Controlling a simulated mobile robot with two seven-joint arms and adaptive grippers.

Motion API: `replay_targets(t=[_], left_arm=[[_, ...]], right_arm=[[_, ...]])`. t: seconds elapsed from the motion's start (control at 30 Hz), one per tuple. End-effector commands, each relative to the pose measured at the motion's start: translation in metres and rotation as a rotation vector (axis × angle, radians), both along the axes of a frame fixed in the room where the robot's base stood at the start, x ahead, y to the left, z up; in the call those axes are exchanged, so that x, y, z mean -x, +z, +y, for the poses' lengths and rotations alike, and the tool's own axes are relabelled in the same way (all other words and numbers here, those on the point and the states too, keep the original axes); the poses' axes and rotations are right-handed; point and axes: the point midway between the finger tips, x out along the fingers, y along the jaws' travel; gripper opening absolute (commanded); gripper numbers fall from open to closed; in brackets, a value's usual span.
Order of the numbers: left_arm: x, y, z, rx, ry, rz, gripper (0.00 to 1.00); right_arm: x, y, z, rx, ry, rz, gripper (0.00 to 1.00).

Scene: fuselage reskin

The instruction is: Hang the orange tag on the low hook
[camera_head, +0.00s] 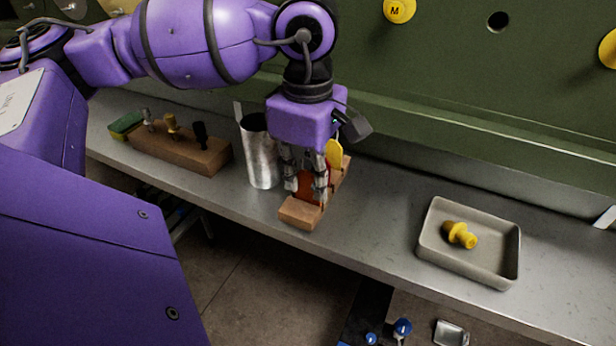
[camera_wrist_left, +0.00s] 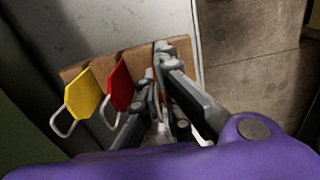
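My left gripper (camera_head: 306,192) points down at a wooden tag rack (camera_head: 300,214) on the grey shelf. The orange tag (camera_head: 308,186) stands in the rack between its two fingers. In the left wrist view only a thin orange edge shows between the fingers; whether they press on it I cannot tell. A red tag (camera_wrist_left: 120,86) and a yellow tag (camera_wrist_left: 82,98), each with a wire loop, stand beside it in the rack. My right gripper is not in view. I cannot make out the low hook for sure.
A metal cup (camera_head: 260,152) stands close left of the gripper. Further left is a wooden block (camera_head: 190,155) with several upright tools. A grey tray (camera_head: 485,262) with a yellow plug (camera_head: 460,235) lies right. A green panel (camera_head: 450,70) rises behind. The shelf between rack and tray is clear.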

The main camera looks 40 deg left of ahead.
Motion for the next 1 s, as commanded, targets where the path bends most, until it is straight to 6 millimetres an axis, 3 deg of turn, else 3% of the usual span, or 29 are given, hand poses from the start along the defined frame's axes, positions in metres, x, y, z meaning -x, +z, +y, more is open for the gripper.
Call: replay_targets(t=[0.27,0.43,0.8,1.0], left_arm=[[0.0,-0.006,0.0,0.0,0.0,0.001,0.0],[0.0,-0.004,0.0,0.0,0.001,-0.001,0.23],[0.0,-0.002,0.0,-0.001,0.001,-0.002,0.23],[-0.002,0.027,0.0,0.001,0.001,-0.006,0.23]], right_arm=[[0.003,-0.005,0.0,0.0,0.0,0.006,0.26],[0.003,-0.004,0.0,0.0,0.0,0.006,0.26],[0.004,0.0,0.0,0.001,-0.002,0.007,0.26],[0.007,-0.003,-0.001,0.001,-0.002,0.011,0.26]])
